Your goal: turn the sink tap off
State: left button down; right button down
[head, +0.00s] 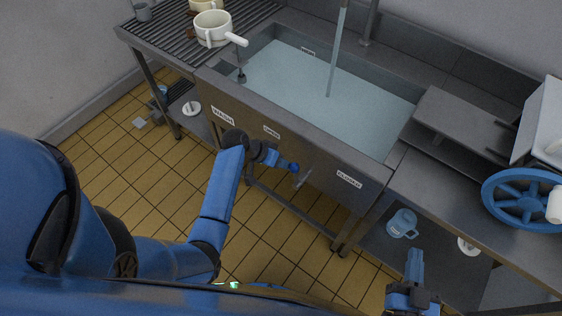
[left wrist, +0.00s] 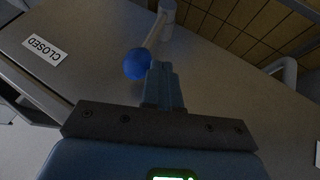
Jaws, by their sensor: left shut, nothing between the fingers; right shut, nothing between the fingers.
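A stream of water (head: 335,55) falls into the filled sink (head: 300,82). In the left wrist view a grey lever (left wrist: 154,32) with a blue ball knob (left wrist: 137,64) sits on the sink's front panel, and a CLOSED label (left wrist: 45,50) is to its left. The CLOSED label also shows in the head view (head: 349,181). My left gripper (head: 288,165) is shut and empty at the front panel. Its fingertips (left wrist: 161,68) are right beside the ball; whether they touch it I cannot tell. My right gripper (head: 414,262) is shut and empty, low at the right.
A cream pot (head: 211,27) stands on the ribbed drainboard (head: 165,28) at the left. A steel counter (head: 440,195) with a blue wheel (head: 522,199) is at the right. A blue jug (head: 402,223) stands on the shelf below. The tiled floor (head: 125,165) is mostly clear.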

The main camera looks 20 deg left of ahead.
aim_at(296, 170)
pick_arm(q)
jog(key=shift+s+d+r+p, duration=0.1)
jog(key=shift+d+r+p, duration=0.05)
jog(key=shift+d+p, duration=0.15)
jog(key=d+y+p, duration=0.1)
jog(key=s+d+r+m+y+p, duration=0.1)
jog(key=d+p, duration=0.1)
jog(key=d+t+y+p, duration=0.1)
jog(key=shift+s+d+r+y+p, duration=0.15)
jog(key=shift+s+d+y+p, duration=0.1)
jog(key=shift+s+y+p, duration=0.15)
jog(key=s+d+f+m+t+y, duration=0.1)
jog(key=s+d+f+t+y, duration=0.1)
jog(key=d+y, duration=0.2)
jog(key=shift+s+d+f+m+y+b, duration=0.2)
jog(key=shift+d+m+y+b, duration=0.15)
jog(key=shift+d, duration=0.8)
jog(key=shift+f, duration=0.1)
